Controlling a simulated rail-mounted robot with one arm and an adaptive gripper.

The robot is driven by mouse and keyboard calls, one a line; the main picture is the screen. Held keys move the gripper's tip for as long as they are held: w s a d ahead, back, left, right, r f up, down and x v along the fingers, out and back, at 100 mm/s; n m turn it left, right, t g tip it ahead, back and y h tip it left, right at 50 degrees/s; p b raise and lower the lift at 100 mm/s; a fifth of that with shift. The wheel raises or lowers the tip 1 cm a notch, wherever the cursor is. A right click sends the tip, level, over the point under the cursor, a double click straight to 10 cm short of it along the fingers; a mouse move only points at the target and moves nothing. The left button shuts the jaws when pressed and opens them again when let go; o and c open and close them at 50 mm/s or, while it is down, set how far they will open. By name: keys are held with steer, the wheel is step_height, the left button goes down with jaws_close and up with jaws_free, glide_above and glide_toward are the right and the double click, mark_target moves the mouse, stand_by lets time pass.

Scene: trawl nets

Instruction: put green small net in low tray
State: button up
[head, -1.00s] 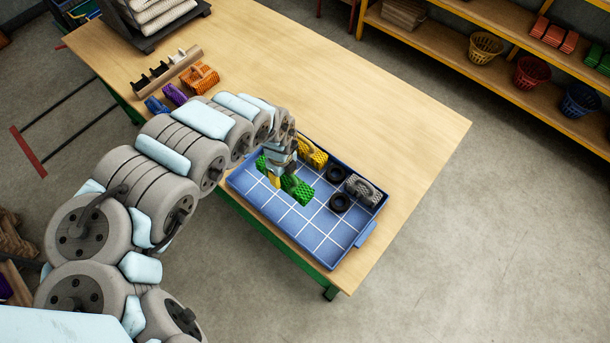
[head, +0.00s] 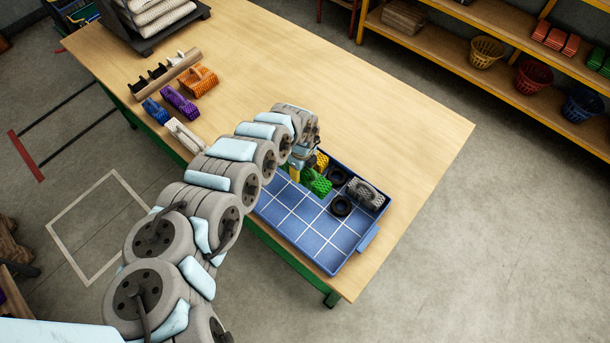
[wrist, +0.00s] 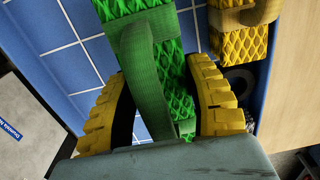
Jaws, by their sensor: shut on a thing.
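The green small net (head: 317,183) is a bright green mesh bundle with a strap. My gripper (head: 296,170) is over the blue low tray (head: 315,236), near its far-left part, with the net at its fingers. In the wrist view the yellow ridged fingers (wrist: 165,105) stand on both sides of the green net (wrist: 172,62) and are shut on its strap. The tray's gridded floor shows behind it. I cannot tell whether the net touches the tray floor. A yellow net (head: 321,160) lies right beside it, partly hidden in the head view.
The tray also holds two black rings (head: 341,206) and a grey net (head: 365,194) at the right. Its near part is empty. White, purple and orange nets (head: 199,80), a blue net and a notched rack (head: 166,75) are on the table's left side.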

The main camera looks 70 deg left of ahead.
mark_target(306, 173)
steer(key=shift+w+f, duration=0.5)
steer(key=shift+a+f, duration=0.1)
steer(key=shift+a, duration=0.05)
steer(key=shift+w+f, duration=0.1)
steer(key=shift+a+f+b, duration=0.1)
steer(key=shift+f+b, duration=0.1)
steer(key=shift+b, duration=0.1)
steer(key=shift+w+f, duration=0.1)
steer(key=shift+f, duration=0.55)
steer(key=shift+f+b, duration=0.3)
steer(key=shift+f, duration=0.55)
steer(key=o, duration=0.9)
steer(key=shift+f, duration=0.1)
